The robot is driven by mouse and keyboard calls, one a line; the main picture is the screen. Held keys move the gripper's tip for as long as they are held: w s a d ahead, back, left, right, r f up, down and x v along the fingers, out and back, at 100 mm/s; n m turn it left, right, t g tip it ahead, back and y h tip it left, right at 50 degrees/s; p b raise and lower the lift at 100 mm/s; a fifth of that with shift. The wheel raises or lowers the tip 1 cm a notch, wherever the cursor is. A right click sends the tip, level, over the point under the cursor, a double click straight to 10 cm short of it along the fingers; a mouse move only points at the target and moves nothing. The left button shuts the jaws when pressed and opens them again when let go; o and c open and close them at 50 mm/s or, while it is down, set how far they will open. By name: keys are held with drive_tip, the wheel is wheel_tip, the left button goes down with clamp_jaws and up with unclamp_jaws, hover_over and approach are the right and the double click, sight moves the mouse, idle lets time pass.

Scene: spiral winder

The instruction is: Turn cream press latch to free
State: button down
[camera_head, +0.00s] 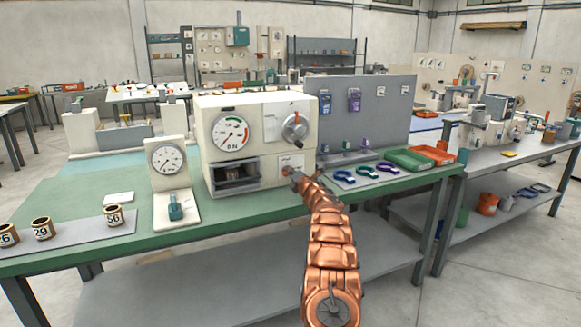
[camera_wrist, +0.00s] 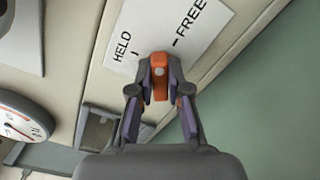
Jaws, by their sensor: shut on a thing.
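The cream press (camera_head: 262,108) stands on the green bench, with a round dial, a knob with a red pointer and a dark open recess on its front. Its latch is an orange lever (camera_wrist: 160,66) beside a white label (camera_wrist: 165,30) reading HELD and FREE, each with a tick mark. The lever's tip appears to lie between the two ticks. My gripper (camera_wrist: 160,82) is shut on the lever, one finger on each side. In the head view my gripper (camera_head: 292,173) is at the press's lower right front, and it mostly hides the latch.
A smaller cream gauge (camera_head: 168,165) stands left of the press.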

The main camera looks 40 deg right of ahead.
drive_tip(key=m+p, duration=0.5)
drive_tip(key=m, duration=0.1)
drive_tip(key=shift+f, duration=0.1)
drive_tip(key=shift+p, duration=0.35)
drive_tip(key=c, duration=1.1)
unclamp_jaws()
drive_tip(key=shift+s, duration=0.2)
drive_tip(key=shift+v, duration=5.8)
drive_tip(key=shift+a, duration=0.1)
drive_tip(key=shift+w, duration=0.1)
